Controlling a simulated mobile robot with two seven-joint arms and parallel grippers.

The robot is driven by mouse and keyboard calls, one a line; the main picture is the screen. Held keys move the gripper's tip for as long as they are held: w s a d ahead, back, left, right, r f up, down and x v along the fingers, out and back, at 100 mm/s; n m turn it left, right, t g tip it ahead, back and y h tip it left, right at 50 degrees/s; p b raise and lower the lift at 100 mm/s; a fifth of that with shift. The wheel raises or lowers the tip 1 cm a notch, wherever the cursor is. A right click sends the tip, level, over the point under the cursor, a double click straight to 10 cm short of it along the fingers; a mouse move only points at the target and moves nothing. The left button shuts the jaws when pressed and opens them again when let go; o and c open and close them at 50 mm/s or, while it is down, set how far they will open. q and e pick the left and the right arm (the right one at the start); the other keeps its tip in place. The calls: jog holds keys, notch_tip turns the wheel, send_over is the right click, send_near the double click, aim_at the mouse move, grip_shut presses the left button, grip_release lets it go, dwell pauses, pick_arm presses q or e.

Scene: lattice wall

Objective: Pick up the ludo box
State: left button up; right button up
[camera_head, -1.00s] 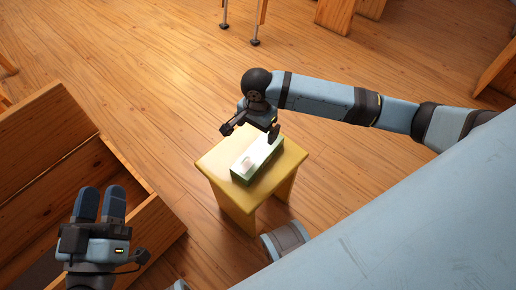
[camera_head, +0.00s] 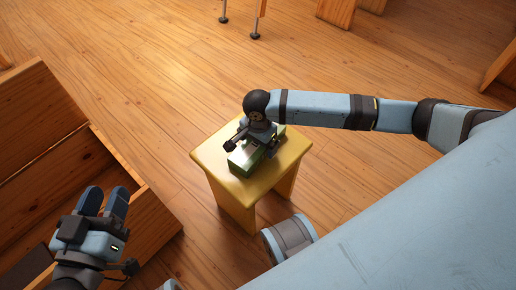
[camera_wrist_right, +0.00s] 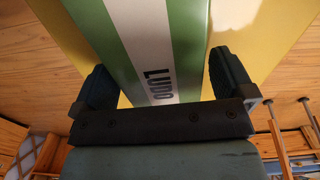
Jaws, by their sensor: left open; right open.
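The ludo box (camera_head: 241,160) is a long green box with a white stripe, lying on a small yellow stool (camera_head: 214,162). In the right wrist view the box (camera_wrist_right: 190,45) fills the upper middle, with "LUDO" printed on its white stripe. My right gripper (camera_head: 250,146) is over the box, and its arm hides part of the box. In the wrist view its two dark fingers (camera_wrist_right: 163,82) are apart, one on each side of the box; I cannot tell whether they touch it. My left gripper (camera_head: 103,202) is open and empty at the lower left, away from the box.
A large wooden crate-like box (camera_head: 147,215) stands at the left, below and beside my left gripper. Wooden furniture (camera_head: 337,10) and thin metal legs (camera_head: 254,22) are at the top. The wooden floor around the stool is mostly clear.

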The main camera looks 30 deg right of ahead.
jog(key=shift+f, duration=0.2)
jog(key=c, duration=0.9)
jog(key=shift+c, duration=0.9)
jog(key=shift+r, duration=0.15)
